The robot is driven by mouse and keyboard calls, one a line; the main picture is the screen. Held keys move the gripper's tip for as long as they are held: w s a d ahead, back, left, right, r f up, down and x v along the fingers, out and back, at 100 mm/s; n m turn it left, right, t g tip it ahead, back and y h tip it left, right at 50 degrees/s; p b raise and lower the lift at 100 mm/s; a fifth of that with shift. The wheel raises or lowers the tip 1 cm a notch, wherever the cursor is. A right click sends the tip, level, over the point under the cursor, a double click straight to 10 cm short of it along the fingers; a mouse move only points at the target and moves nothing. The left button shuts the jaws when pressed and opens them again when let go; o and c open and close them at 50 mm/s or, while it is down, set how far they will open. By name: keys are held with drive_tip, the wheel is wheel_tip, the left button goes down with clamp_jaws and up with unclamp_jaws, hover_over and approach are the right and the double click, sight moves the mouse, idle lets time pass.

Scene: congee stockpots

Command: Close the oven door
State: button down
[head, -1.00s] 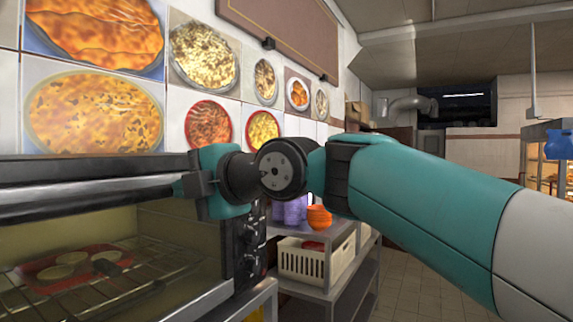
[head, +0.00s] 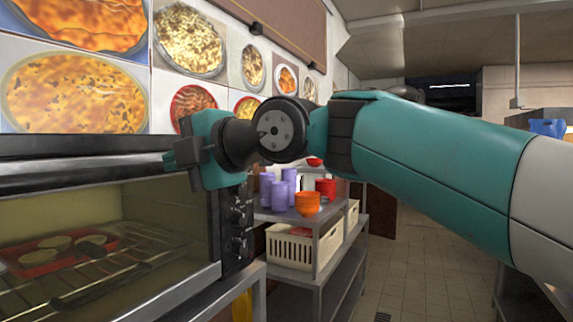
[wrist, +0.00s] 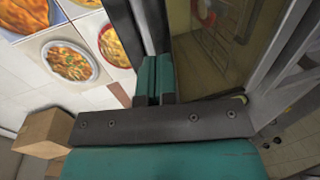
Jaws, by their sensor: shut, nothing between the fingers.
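The oven (head: 235,215) stands at the left in the head view, with a dark control side and knobs on its right. Its door (head: 110,215) has a glass pane and a metal handle bar (head: 80,172) along the top. The door looks upright and shut or nearly shut; I cannot tell if a small gap is left. My gripper (head: 182,160) is shut and empty at the right end of the handle bar, close to or touching it. In the wrist view my shut fingers (wrist: 155,78) lie beside a dark frame and the glass (wrist: 215,45).
A red tray with food (head: 40,258) sits on a wire rack inside the oven. Right of the oven, a metal shelf (head: 330,225) holds purple cups (head: 280,190), orange bowls (head: 307,203) and a cream basket (head: 290,248). The tiled floor (head: 410,265) beyond is clear.

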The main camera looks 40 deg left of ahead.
drive_tip(key=f+b+v, duration=0.1)
drive_tip(key=b+v, duration=0.5)
drive_tip(key=v, duration=0.5)
drive_tip(key=w+d+f+m+t+h, duration=0.2)
drive_tip(key=w+d+f+m+h, duration=0.15)
drive_tip(key=d+f+m, duration=0.7)
drive_tip(key=w+d+f+m+t+h, duration=0.25)
drive_tip(key=w+d+f+m, duration=0.35)
drive_tip(key=d, duration=0.7)
drive_tip(key=s+d+f+m+g+h, duration=0.1)
drive_tip(key=s+d+f+m+h, duration=0.1)
drive_tip(key=s+d+f+m, duration=0.5)
drive_tip(key=s+d+f+m+g+h, duration=0.1)
drive_tip(key=s+d+f+m+h, duration=0.2)
drive_tip(key=s+d+f+m, duration=0.4)
drive_tip(key=d+f, duration=0.2)
drive_tip(key=d, duration=0.3)
drive_tip(key=shift+s+d, duration=0.25)
drive_tip(key=shift+s, duration=0.1)
